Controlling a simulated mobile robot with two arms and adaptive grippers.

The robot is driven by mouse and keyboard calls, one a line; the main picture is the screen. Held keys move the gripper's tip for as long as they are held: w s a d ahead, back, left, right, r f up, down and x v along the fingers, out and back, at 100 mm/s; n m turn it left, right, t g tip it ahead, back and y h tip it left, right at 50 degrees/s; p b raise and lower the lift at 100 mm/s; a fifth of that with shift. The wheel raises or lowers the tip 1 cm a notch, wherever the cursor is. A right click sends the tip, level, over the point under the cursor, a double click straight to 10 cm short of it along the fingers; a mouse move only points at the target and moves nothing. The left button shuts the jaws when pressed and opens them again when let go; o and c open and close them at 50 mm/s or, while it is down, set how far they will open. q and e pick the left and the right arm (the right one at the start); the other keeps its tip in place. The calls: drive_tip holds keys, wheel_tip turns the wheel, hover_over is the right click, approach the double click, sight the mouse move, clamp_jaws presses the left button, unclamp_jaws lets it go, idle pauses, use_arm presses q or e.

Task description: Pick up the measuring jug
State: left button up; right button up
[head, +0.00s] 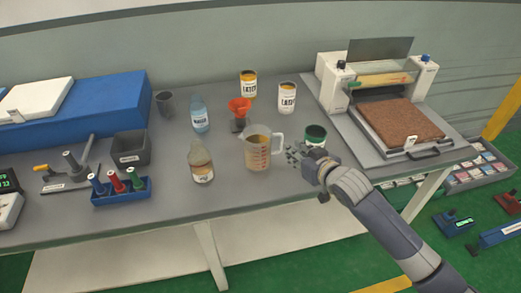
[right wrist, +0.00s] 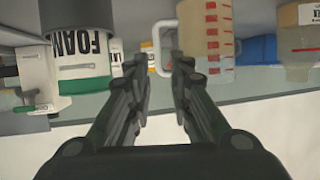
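The measuring jug (head: 257,152) is clear with red marks and a tan liquid inside. It stands upright on the grey bench (head: 240,190), with its white handle towards the right. My right gripper (head: 297,157) is just right of the handle at about jug height. In the right wrist view the gripper (right wrist: 160,78) is open, its two dark fingers apart with nothing between them. The jug (right wrist: 205,42) is ahead there, its handle seen beyond the gap between the fingertips. I see no contact with the handle. My left gripper is not in view.
The green-and-grey FOAM can (right wrist: 80,40) is close beside the right gripper; it also shows in the head view (head: 315,136). A bottle (head: 201,163) stands left of the jug. A red funnel (head: 239,107) is behind it. A press machine (head: 385,110) is at right.

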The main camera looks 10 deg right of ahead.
sight(282, 142)
drive_tip(key=shift+f+p+x, duration=0.2)
drive_tip(key=shift+p+x, duration=0.55)
drive_tip(key=shift+x, duration=4.25)
drive_tip(key=shift+d, duration=0.15)
clamp_jaws()
drive_tip(key=shift+r, duration=0.15)
